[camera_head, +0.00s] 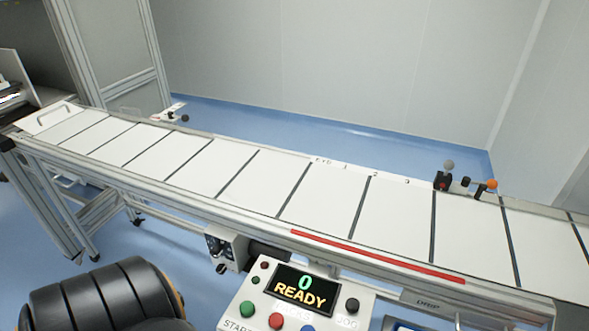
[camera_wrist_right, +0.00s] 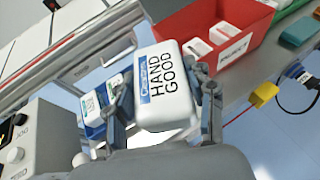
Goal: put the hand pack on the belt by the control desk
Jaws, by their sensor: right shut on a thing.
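The hand pack (camera_wrist_right: 167,95) is a white box with a blue label strip and the words HAND GOOD, seen in the right wrist view. My right gripper (camera_wrist_right: 168,108) is shut on it, one finger on each side. The belt (camera_head: 255,185) runs across the head view, white with dark cross lines; its visible top carries no pack. The control desk (camera_head: 245,298) stands at the belt's near side, with a screen reading 0 READY and coloured buttons. It also shows at the left of the right wrist view (camera_wrist_right: 35,150). My left gripper is not in view.
In the right wrist view, a red bin (camera_wrist_right: 190,22) holds white packs, and a blue-and-white container (camera_wrist_right: 97,118) lies behind the left finger. A yellow block (camera_wrist_right: 263,93) is at right. A red strip (camera_head: 375,256) marks the belt's near edge; small sensors (camera_head: 443,180) stand on its far edge.

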